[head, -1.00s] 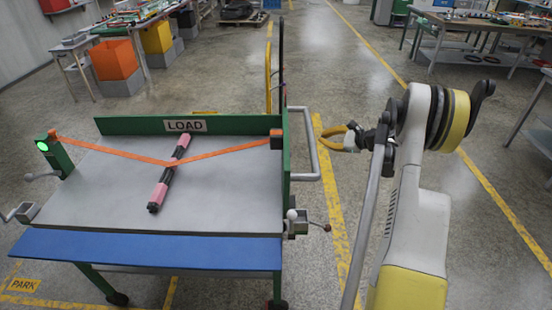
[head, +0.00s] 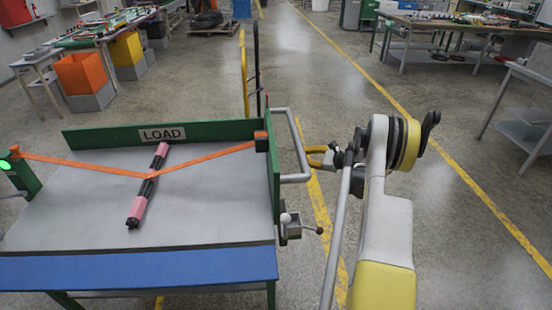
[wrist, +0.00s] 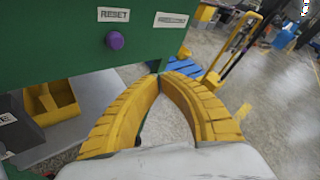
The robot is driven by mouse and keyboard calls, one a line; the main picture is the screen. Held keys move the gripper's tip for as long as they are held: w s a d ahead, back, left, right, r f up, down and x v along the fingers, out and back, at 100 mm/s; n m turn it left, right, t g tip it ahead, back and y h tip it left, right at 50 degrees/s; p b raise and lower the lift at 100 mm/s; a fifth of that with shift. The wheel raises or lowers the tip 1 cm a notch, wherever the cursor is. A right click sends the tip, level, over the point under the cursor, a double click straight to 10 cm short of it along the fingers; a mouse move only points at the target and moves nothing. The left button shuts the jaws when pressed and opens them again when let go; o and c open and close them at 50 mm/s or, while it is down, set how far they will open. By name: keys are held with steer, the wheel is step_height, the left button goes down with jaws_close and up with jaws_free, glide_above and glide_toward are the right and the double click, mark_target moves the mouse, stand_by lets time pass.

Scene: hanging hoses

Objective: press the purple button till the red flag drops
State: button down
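The purple button (wrist: 115,41) shows in the wrist view, a round knob on a green panel (wrist: 70,45) under a RESET label (wrist: 115,15). My gripper (wrist: 160,78) has yellow curved fingers whose tips meet with nothing between them. In the wrist picture, the tips lie below and right of the button; no contact with it shows. In the head view my gripper (head: 318,157) is just right of the green-sided LOAD table (head: 90,220). The button does not show in the head view. I see no red flag in either view.
A pink and black bar (head: 147,187) lies on the LOAD table under orange straps (head: 205,161). A grey rail (head: 297,150) juts from the table's right side, close to my gripper. A yellow bin (wrist: 55,100) is at left in the wrist view. Open floor lies to the right.

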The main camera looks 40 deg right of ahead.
steer(key=w+a, duration=0.4)
steer(key=a, duration=0.2)
steer(key=shift+a, duration=0.2)
stand_by(1.4)
steer(key=shift+w+a, duration=0.15)
steer(key=shift+a, duration=0.2)
steer(key=shift+w+a+b, duration=0.3)
steer(key=shift+a+b, duration=0.1)
steer(key=shift+a, duration=0.15)
stand_by(1.9)
steer(key=shift+s+d+f+b, duration=0.15)
steer(key=shift+s+d+b, duration=0.1)
steer(key=shift+b, duration=0.1)
stand_by(0.4)
steer(key=shift+s+d+b, duration=0.15)
steer(key=shift+s+d, duration=0.25)
steer(key=shift+d, duration=0.3)
steer(key=shift+s+d+b, duration=0.1)
steer(key=shift+s+d, duration=0.35)
steer(key=shift+d, duration=0.3)
steer(key=shift+s+d+b, duration=0.15)
steer(key=shift+s+d, duration=0.25)
steer(key=shift+d, duration=0.3)
